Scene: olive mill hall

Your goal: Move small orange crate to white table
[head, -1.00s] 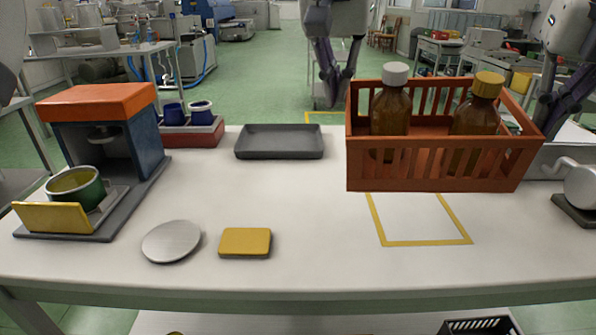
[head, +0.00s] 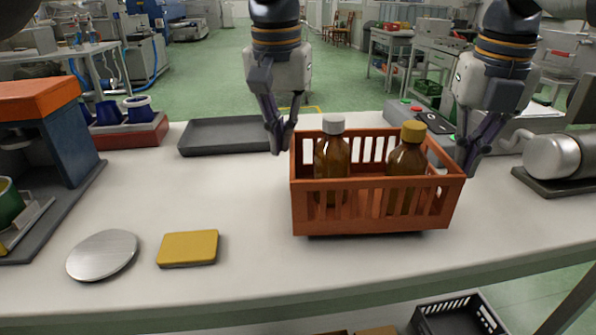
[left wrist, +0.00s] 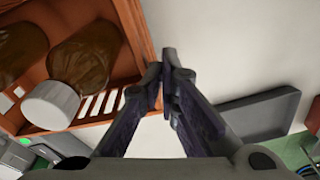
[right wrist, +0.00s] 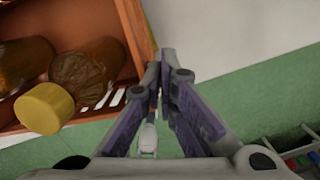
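The small orange crate (head: 372,218) is low over the white table (head: 250,215), with a thin dark shadow under its front edge. I cannot tell whether it fully rests on the top. It looks level and holds two brown bottles, one with a white cap (head: 333,124) and one with a yellow cap (head: 413,131). My left gripper (head: 281,145) is at the crate's left end wall, fingers closed at its rim. My right gripper (head: 468,162) is likewise closed at the right end wall. Both wrist views show the crate wall (left wrist: 132,25) (right wrist: 134,30) beside the fingertips, which partly hide it.
A dark grey tray (head: 225,137) lies left behind the crate. A yellow block (head: 188,248) and a round metal disc (head: 102,255) lie front left. A grey machine (head: 562,160) stands to the right. The tabletop between yellow block and crate is clear.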

